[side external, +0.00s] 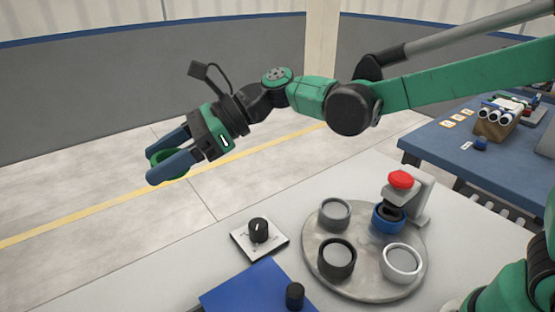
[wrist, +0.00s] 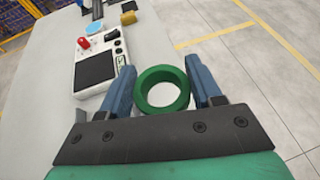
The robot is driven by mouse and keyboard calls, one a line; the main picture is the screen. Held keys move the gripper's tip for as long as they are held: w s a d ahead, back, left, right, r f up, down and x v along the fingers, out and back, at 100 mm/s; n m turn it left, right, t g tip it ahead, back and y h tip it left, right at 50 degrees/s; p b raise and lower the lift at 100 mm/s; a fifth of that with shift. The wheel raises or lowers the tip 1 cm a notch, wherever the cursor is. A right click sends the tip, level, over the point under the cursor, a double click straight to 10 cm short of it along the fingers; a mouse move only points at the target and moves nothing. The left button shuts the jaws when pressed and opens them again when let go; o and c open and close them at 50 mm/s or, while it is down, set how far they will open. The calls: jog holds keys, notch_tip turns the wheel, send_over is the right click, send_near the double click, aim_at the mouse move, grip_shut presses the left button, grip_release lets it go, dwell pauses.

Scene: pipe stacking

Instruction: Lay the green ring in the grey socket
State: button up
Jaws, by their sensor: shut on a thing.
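My gripper (side external: 153,164) is at the upper left of the side external view, out past the table edge. Its two blue fingers are shut on the green ring (side external: 166,155), which is partly hidden between them. In the wrist view, the green ring (wrist: 162,109) sits between the fingertips with its hole facing the camera. The grey socket (side external: 335,214) stands on a round grey plate (side external: 320,285) on the table. The socket is to the right of and below my gripper in the side external view, well apart from the ring. The wrist view does not show the socket.
A dark socket (side external: 337,258), a white socket (side external: 402,262) and a blue socket (side external: 389,217) share the plate. A red button (side external: 401,180) on a bracket rises above the blue one. A knob (side external: 259,230) stands left of the plate. A control box (wrist: 103,70) shows in the wrist view.

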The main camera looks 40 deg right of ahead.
jog(key=w+d+r+m+t+h, duration=0.1)
jog(key=d+r+m+t+h, duration=0.2)
jog(key=d, duration=0.5)
jog(key=d+r+m+t+h, duration=0.1)
jog(key=d+m+t+h, duration=0.3)
jog(key=d, duration=0.4)
jog(key=w+d+r+m+t+h, duration=0.1)
jog(key=d+r+m+t+h, duration=0.15)
jog(key=d+m, duration=0.35)
jog(key=n+g+y, duration=1)
jog(key=n+g, duration=0.3)
jog(key=n, duration=0.3)
send_over(182, 295)
notch_tip(182, 295, down, 8)
jog(key=shift+a+m+t, duration=0.1)
jog(key=shift+m+t, duration=0.2)
jog(key=shift+t, duration=0.05)
jog(key=shift+f, duration=0.1)
notch_tip(182, 295, down, 20)
jog(key=shift+r, duration=0.2)
